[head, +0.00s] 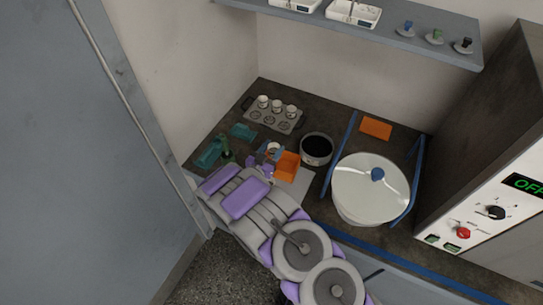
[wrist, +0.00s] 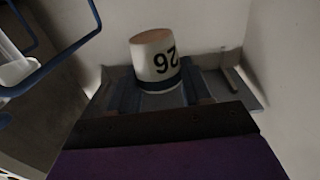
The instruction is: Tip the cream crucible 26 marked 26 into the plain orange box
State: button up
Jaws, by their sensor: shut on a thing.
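The cream crucible 26 (wrist: 155,60) is held between the fingers of my gripper (wrist: 160,92) in the wrist view. Its dark "26" faces the camera, and a blue band crosses its lower part. In the head view the crucible (head: 273,147) shows small at my gripper (head: 268,153), partly hidden by it. The orange box (head: 290,160) sits on the counter just right of and below the gripper, partly covered by my arm.
A grey rack (head: 281,122) holds several cream crucibles behind. Teal trays (head: 243,131) lie left. A dark-filled round pan (head: 316,149) and a large lidded bowl (head: 370,190) between blue rails stand right. A flat orange block (head: 376,128) lies at the back. A shelf (head: 400,38) hangs above.

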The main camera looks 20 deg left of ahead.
jog(key=shift+w+a, duration=0.15)
jog(key=shift+w, duration=0.35)
notch_tip(320, 180, down, 3)
jog(key=m+g+b, duration=0.2)
jog(key=shift+g, duration=0.3)
jog(key=m+g+y+b, duration=0.1)
jog(key=g+b, duration=0.1)
jog(key=shift+w+d+b, duration=0.1)
jog(key=shift+d+b, duration=0.1)
jog(key=shift+b, duration=0.1)
jog(key=g+b, duration=0.1)
jog(key=m+g+y+b, duration=0.1)
jog(key=b, duration=0.1)
jog(key=g+y+b, duration=0.1)
jog(key=b, duration=0.1)
jog(key=shift+w+d+m, duration=0.25)
jog(key=shift+w+m, duration=0.05)
jog(key=shift+w+d+m+g+y, duration=0.15)
jog(key=shift+m+g+y, duration=0.3)
jog(key=shift+g, duration=0.25)
jog(key=m+g+y+p, duration=0.1)
jog(key=g+y, duration=0.1)
jog(key=w+d+f+m+g+y+p, duration=0.1)
jog(key=g+p, duration=0.1)
jog(key=m+g+y+p, duration=0.1)
jog(key=g+y, duration=0.1)
jog(key=shift+w+d+f+y, duration=0.2)
jog(key=shift+w+f+y, duration=0.05)
jog(key=shift+f+y, duration=0.1)
